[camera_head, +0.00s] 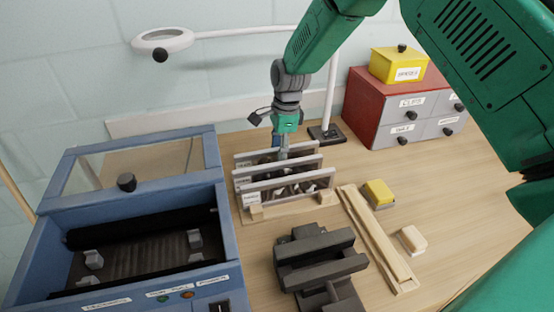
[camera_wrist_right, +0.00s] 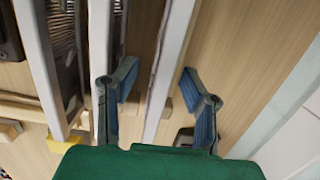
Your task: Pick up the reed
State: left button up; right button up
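Several reeds, upright grey-framed panels with dark mesh, stand in a wooden rack (camera_head: 290,208) at the middle of the bench. The rearmost reed (camera_head: 305,148) is under my right gripper (camera_head: 282,150), which points down at the rack's back. In the right wrist view, my right gripper (camera_wrist_right: 158,84) is open. Its two blue-padded fingers are on either side of the rearmost reed's pale bar (camera_wrist_right: 168,65), with gaps visible. Another reed (camera_wrist_right: 98,50) is left of the fingers. My left gripper is not in view.
A blue loom-like machine (camera_head: 222,225) stands left of the rack. A dark clamp-like stand (camera_head: 318,258) is in front. A wooden bar (camera_head: 375,235), yellow block (camera_head: 379,191), lamp base (camera_head: 327,133) and red drawer cabinet (camera_head: 365,108) are right. The front-right bench is fairly clear.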

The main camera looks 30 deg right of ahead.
jog(key=f, duration=0.4)
jog(key=shift+w+a, duration=0.15)
jog(key=shift+w, duration=0.15)
jog(key=shift+a, duration=0.1)
grip_shut()
jog(key=shift+r, duration=0.2)
